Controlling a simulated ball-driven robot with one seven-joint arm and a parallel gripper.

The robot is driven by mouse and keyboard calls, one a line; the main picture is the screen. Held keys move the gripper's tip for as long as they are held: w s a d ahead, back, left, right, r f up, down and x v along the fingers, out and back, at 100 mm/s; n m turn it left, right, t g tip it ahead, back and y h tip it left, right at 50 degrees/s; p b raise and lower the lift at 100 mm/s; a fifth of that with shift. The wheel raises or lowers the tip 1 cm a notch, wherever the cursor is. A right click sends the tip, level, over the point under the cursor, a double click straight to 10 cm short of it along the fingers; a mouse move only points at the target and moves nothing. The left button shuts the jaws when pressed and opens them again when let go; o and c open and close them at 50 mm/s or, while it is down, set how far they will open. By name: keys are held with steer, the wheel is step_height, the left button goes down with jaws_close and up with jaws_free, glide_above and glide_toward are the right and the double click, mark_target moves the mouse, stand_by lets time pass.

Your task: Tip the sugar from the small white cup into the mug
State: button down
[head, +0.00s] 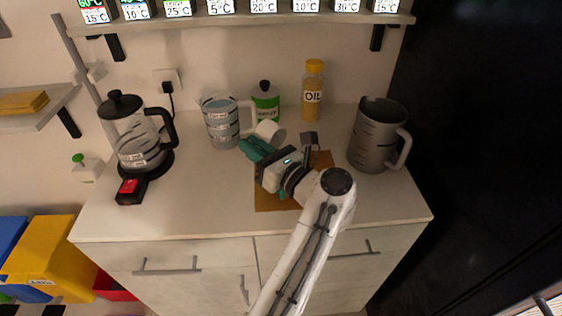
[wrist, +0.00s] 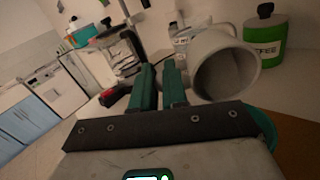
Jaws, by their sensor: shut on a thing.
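The small white cup (head: 270,132) is up off the counter, tipped onto its side beside the teal fingers of my gripper (head: 251,148). In the wrist view the cup (wrist: 226,66) is right of the fingers (wrist: 160,75), its open mouth turned toward the camera. My gripper is shut on it; the gripped part is mostly hidden between the fingers. I see no sugar inside its dim mouth. The clear mug (head: 221,126) with dark markings stands upright just left of the cup in the head view. In the wrist view it is partly hidden behind the cup.
A green coffee jar (head: 265,102) and a yellow oil bottle (head: 313,90) stand against the wall. A large grey jug (head: 375,138) stands right, a glass kettle (head: 135,140) left. An orange-brown mat (head: 268,198) lies under my arm.

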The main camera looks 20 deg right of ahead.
steer(key=shift+t+b, duration=0.4)
steer(key=shift+b, duration=0.4)
steer(key=shift+s+d+r+t+y+b, duration=0.15)
steer(key=shift+r+t+y+b, duration=0.35)
steer(key=shift+b, duration=0.65)
steer(key=shift+s+r+t+y+b, duration=0.2)
steer(key=shift+r+t+b, duration=0.5)
steer(key=shift+b, duration=0.5)
steer(key=shift+s+d+r+t+y+b, duration=0.1)
steer(key=shift+s+r+t+y+b, duration=0.15)
steer(key=shift+r+t+b, duration=0.6)
steer(key=shift+w+g+p, duration=0.15)
steer(key=shift+g+p, duration=0.5)
steer(key=shift+p, duration=0.25)
steer(key=f+g+h+p, duration=0.1)
steer(key=p, duration=0.2)
steer(key=shift+w+a+f, duration=0.1)
steer(key=shift+w, duration=0.1)
steer(key=f+g+p, duration=0.1)
steer(key=p, duration=0.1)
steer(key=f+g+h+p, duration=0.1)
steer(key=p, duration=0.1)
steer(key=shift+w+a+f+g, duration=0.1)
steer(key=shift+w+g, duration=0.2)
steer(key=shift+f, duration=0.4)
steer(key=shift+w+r+g+p, duration=0.1)
steer(key=shift+r+g+p, duration=0.15)
steer(key=shift+g+p, duration=0.5)
